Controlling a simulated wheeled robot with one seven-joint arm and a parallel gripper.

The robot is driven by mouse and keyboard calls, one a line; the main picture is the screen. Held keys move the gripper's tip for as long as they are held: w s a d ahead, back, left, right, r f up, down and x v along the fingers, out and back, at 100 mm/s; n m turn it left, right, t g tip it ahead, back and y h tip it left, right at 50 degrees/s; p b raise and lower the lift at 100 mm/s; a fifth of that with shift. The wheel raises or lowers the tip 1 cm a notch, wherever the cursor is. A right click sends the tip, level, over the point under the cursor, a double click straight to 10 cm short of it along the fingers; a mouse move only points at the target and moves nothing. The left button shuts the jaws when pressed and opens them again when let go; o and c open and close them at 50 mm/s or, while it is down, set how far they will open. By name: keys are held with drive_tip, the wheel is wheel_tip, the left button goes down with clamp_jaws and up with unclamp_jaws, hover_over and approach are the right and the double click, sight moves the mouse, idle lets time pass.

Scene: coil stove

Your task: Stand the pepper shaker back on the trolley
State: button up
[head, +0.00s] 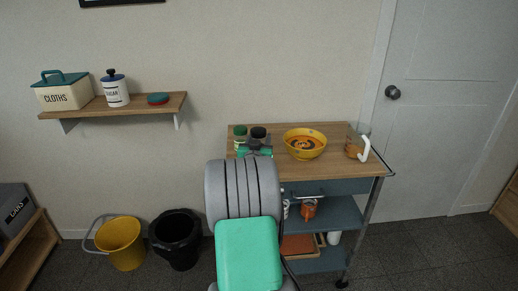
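The trolley (350,172) has a wooden top and blue-grey lower shelves. Two small lidded containers show at the back left of its top: one with a green lid (240,131) and one with a black lid (258,133). I cannot tell for sure which is the pepper shaker. My gripper (255,149) is at the trolley's left end, just in front of the black-lidded one, whose lower part is hidden. My arm hides the gripper's fingers in part, so I cannot tell whether it is open or holds anything.
A yellow bowl (305,144) and a jug with a white handle (358,143) stand on the trolley top to the right. A wall shelf (140,105) is at the left. A yellow bucket (121,243) and a black bin (176,238) stand on the floor.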

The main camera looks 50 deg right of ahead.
drive_tip(key=shift+w+d+f, duration=0.5)
drive_tip(key=shift+d+f, duration=0.1)
drive_tip(key=shift+f, duration=0.25)
drive_tip(key=shift+d+f, duration=0.1)
drive_tip(key=shift+f, duration=1.55)
drive_tip(key=shift+f, duration=0.1)
drive_tip(key=o, duration=1.4)
